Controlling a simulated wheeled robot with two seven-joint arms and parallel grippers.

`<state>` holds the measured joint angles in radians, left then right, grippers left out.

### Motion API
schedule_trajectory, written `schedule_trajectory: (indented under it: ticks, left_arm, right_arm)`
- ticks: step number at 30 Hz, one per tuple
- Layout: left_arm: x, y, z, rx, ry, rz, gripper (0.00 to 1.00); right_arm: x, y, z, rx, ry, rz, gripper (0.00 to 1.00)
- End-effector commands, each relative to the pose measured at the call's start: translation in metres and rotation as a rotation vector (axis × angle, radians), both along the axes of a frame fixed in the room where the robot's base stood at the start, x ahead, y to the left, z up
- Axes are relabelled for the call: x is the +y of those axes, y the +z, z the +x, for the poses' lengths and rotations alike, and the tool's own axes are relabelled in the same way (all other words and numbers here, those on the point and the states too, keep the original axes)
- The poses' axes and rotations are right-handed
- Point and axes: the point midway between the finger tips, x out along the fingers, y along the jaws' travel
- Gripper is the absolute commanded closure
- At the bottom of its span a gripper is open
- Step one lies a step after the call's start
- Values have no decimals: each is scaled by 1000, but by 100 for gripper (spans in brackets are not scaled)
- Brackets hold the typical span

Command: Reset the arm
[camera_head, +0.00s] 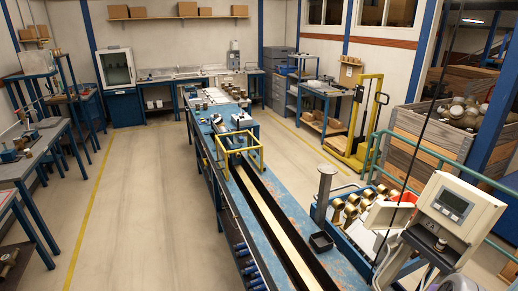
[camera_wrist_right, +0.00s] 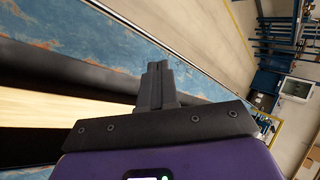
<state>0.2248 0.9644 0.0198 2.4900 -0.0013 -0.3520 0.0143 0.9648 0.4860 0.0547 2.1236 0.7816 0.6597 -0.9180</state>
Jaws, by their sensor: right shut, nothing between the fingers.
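My right gripper (camera_wrist_right: 158,70) shows in the right wrist view, with its two dark fingers shut together and nothing between them. It is over the blue, worn top of the testbench (camera_wrist_right: 75,35), beside the dark rail and pale strip (camera_wrist_right: 50,108). I cannot tell its exact height above the bench. In the head view the long bench (camera_head: 318,220) runs from the front to the back. Neither of my grippers can be made out in that view, and my left gripper is not in view.
A grey display unit (camera_head: 453,207) and a bin of brass meters (camera_head: 352,208) stand at the right of the bench. A yellow frame (camera_head: 240,148) spans the rail. The floor on the left (camera_head: 140,210) is clear.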

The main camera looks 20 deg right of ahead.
Motion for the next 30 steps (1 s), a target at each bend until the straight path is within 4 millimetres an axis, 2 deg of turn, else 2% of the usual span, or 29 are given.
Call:
schedule_trajectory:
  ticks: [1, 3, 7, 12, 19, 30]
  left_arm:
    - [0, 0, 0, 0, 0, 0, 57]
    - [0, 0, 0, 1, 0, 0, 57]
    - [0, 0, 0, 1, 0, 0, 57]
    - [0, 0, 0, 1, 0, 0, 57]
    - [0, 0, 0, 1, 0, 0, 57]
    - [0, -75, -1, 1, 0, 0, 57]
  right_arm:
    - [36, -23, -5, 87, 73, -11, 100]
    - [72, -49, -16, 182, 149, -63, 100]
    - [128, -84, -35, 268, 281, -183, 100]
    - [184, -107, -51, 245, 400, -302, 100]
    - [250, -114, -71, 129, 507, -343, 100]
    - [247, -189, -68, 125, 490, -344, 100]
